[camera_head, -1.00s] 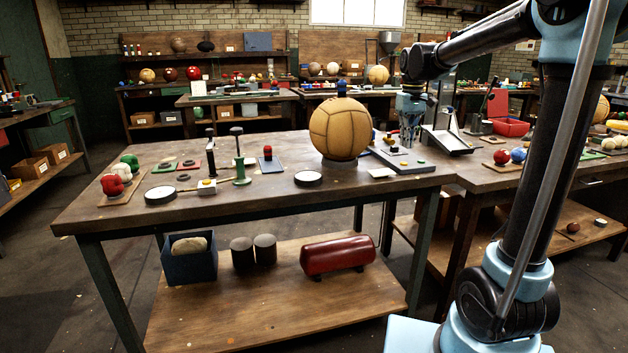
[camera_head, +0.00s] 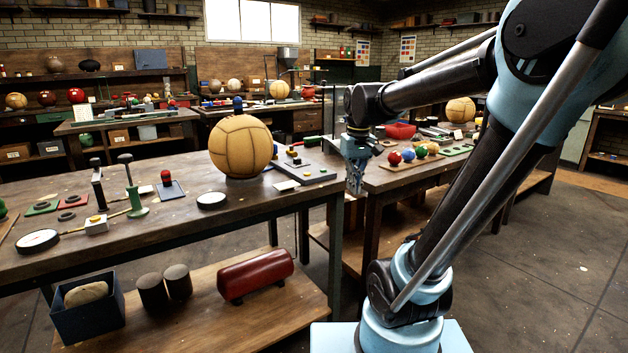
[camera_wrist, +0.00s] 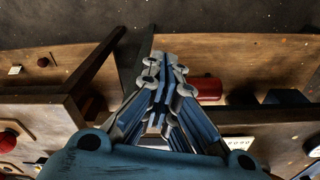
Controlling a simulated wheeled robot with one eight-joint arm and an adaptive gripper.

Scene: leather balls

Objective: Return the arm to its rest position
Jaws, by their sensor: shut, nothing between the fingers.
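My gripper (camera_head: 354,177) hangs from my bent arm in the head view, pointing down, just off the right end of the near workbench (camera_head: 120,240). It is shut with nothing between its fingers. In the wrist view my gripper (camera_wrist: 160,75) shows its fingertips together, above the gap between two benches. My arm reaches across the right side of the head view, its elbow high and its base at the bottom.
A tan leather ball (camera_head: 241,147) stands on the near bench with tools around it. A red cylinder (camera_head: 255,275) and a blue bin (camera_head: 87,305) are on its lower shelf. Another bench (camera_head: 400,178) stands behind my gripper. The floor (camera_head: 540,260) at right is open.

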